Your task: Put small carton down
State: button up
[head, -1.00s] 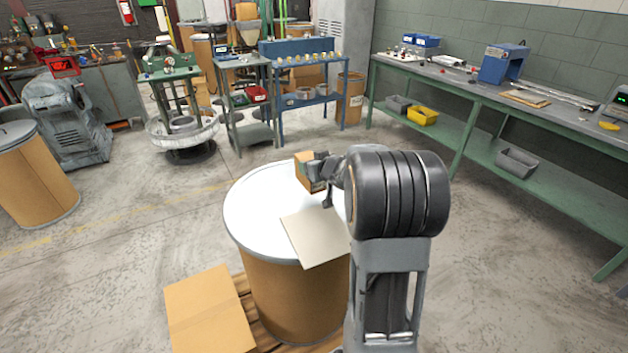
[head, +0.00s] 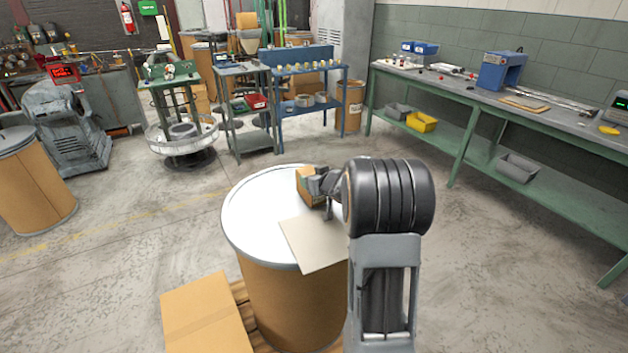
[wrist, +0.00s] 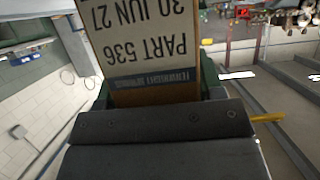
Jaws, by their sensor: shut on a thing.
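The small carton (head: 307,184) is a brown box at the far right part of the white drum lid (head: 256,205). My gripper (head: 320,184) is shut on it from the right. In the wrist view the carton (wrist: 150,45) fills the upper middle, its label printed "PART 536" and "30 JUN 27" upside down, with dark gripper parts (wrist: 160,125) below it. The carton's underside is partly hidden, so I cannot tell whether it touches the lid.
A flat beige sheet (head: 312,245) lies on the lid's front right and overhangs its rim. A larger cardboard box (head: 205,315) lies on the pallet at front left. The lid's left half is bare. A green workbench (head: 500,110) stands at the right.

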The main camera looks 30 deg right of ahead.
jog(key=shift+f, duration=0.1)
jog(key=o, duration=1.3)
